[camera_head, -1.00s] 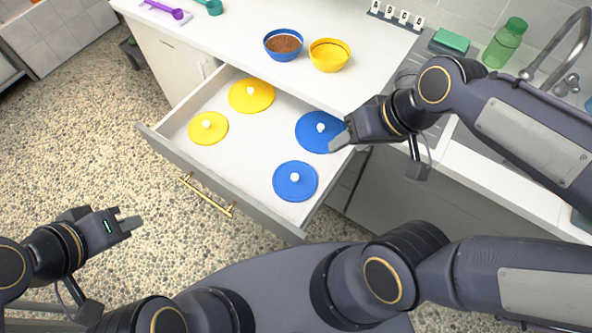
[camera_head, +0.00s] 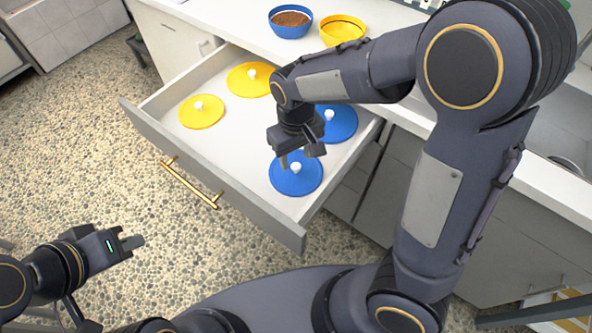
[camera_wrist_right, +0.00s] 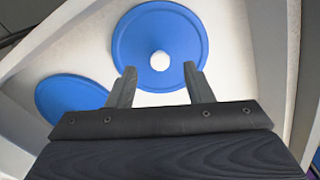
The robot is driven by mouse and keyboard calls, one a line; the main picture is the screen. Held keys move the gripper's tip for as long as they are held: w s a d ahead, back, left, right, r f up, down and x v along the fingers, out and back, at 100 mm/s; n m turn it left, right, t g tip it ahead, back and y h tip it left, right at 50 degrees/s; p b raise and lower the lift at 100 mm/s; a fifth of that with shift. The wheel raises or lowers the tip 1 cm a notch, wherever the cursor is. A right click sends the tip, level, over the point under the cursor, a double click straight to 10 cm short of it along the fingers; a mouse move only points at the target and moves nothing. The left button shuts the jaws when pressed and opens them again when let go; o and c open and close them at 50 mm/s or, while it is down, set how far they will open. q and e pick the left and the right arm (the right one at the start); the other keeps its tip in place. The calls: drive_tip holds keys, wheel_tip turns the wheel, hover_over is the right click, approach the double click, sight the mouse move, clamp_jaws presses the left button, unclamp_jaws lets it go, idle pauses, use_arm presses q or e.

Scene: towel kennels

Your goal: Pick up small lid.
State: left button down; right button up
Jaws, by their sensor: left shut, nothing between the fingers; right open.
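The small blue lid (camera_head: 305,187), a flat disc with a white knob, lies in the open drawer near its front right. My right gripper (camera_head: 299,158) points down just over this lid, open and empty. In the right wrist view the lid (camera_wrist_right: 160,22) is ahead of the fingers (camera_wrist_right: 160,72), and its knob shows between and slightly beyond the fingertips. The small yellow lid (camera_head: 201,116) lies at the drawer's left. My left gripper (camera_head: 128,242) is shut and empty over the floor, away from the drawer.
A larger yellow lid (camera_head: 245,84) and a larger blue lid (camera_head: 340,128) lie further back in the drawer (camera_head: 235,140), partly hidden by my right arm. A blue bowl (camera_head: 290,27) with brown contents and a yellow bowl (camera_head: 342,32) stand on the counter above.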

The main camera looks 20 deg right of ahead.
sight(296, 165)
drive_tip(key=shift+f, duration=1.55)
clamp_jaws()
drive_tip(key=shift+r, duration=0.1)
